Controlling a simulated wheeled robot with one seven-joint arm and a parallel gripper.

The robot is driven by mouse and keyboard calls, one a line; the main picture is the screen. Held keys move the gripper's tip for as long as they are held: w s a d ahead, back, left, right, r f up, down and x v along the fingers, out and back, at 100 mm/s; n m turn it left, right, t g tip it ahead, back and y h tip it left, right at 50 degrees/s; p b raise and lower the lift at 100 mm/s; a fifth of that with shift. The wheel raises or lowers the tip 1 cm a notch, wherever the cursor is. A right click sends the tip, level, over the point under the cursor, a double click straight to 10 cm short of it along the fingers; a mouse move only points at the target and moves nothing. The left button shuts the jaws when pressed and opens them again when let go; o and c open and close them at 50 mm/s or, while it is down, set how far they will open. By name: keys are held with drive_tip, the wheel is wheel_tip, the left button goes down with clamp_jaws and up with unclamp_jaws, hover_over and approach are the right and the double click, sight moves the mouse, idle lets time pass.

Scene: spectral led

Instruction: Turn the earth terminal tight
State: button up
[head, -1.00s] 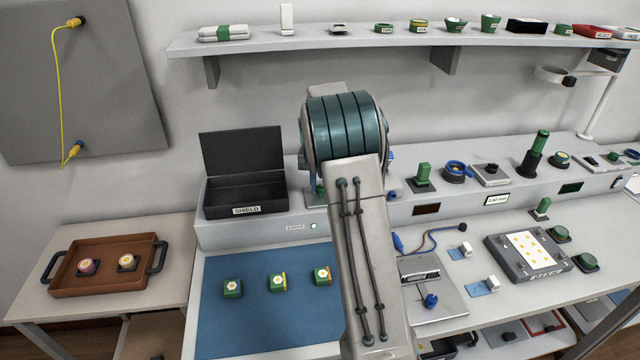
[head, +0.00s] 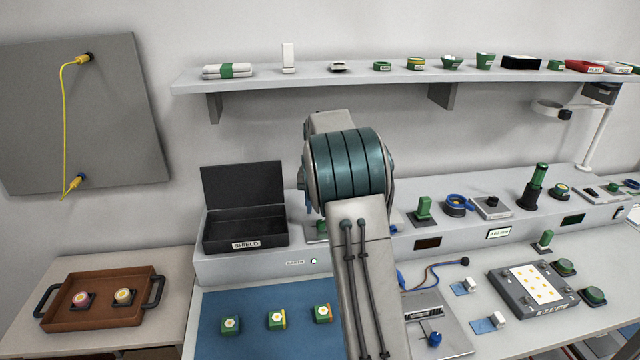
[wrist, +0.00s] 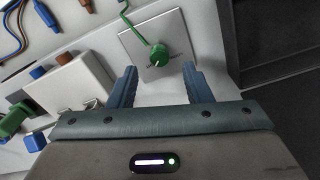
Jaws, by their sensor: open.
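The earth terminal (wrist: 158,54) is a green round knob on a square metal plate (wrist: 172,38), with a green wire leading from it, in the wrist view. My gripper (wrist: 160,70) is open, with its two blue fingers pointing at the plate. The knob lies ahead, between the lines of the two fingers, and I see no contact. In the head view my arm hides most of the terminal. Only a corner of its plate (head: 312,232) shows behind the arm, above the EARTH label (head: 295,262) and its lit green lamp.
An open black SHIELD box (head: 245,233) stands just left of the terminal. A blue mat (head: 240,345) with several green blocks lies in front. A white device (wrist: 72,88) and coloured plugs are at left in the wrist view. A shelf (head: 400,76) runs along the wall.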

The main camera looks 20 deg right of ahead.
wheel_tip(320, 180, up, 10)
drive_tip(key=shift+f, duration=0.2)
